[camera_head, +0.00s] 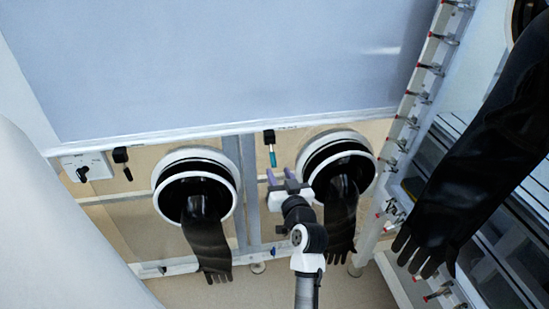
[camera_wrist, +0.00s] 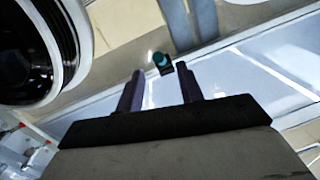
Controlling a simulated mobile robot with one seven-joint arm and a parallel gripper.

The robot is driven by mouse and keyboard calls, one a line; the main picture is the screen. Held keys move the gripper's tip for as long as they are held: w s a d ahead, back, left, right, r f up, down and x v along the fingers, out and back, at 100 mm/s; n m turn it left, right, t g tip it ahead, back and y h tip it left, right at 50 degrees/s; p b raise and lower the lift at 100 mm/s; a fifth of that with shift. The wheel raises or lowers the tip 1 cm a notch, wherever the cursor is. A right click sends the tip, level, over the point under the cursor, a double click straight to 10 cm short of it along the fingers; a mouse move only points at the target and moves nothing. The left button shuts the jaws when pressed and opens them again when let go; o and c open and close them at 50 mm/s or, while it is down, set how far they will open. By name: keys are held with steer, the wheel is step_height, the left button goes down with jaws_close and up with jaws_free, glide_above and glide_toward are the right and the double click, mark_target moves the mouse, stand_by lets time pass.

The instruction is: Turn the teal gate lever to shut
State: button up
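The teal gate lever (camera_head: 272,158) hangs down from a black mount (camera_head: 269,137) on the white rail, between the two glove ports in the head view. In the wrist view the teal lever (camera_wrist: 160,60) shows end-on, ahead of and between my fingertips. My gripper (camera_head: 279,177) is just below the lever in the head view. In the wrist view my gripper (camera_wrist: 162,87) has its two purple-grey fingers apart with nothing between them. The lever appears beyond the fingertips; I cannot tell the exact distance.
Glove ports with black gloves stand left (camera_head: 197,188) and right (camera_head: 338,165) of my gripper. Another black-mounted lever (camera_head: 121,156) and a white plate with a black knob (camera_head: 83,173) are at left. A valve rack (camera_head: 412,120) and a large black glove (camera_head: 480,160) are at right.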

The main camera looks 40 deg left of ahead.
mark_target(275, 164)
steer(key=p+x, duration=0.1)
steer(key=x, duration=0.5)
steer(key=shift+w+a, duration=0.2)
jaws_close()
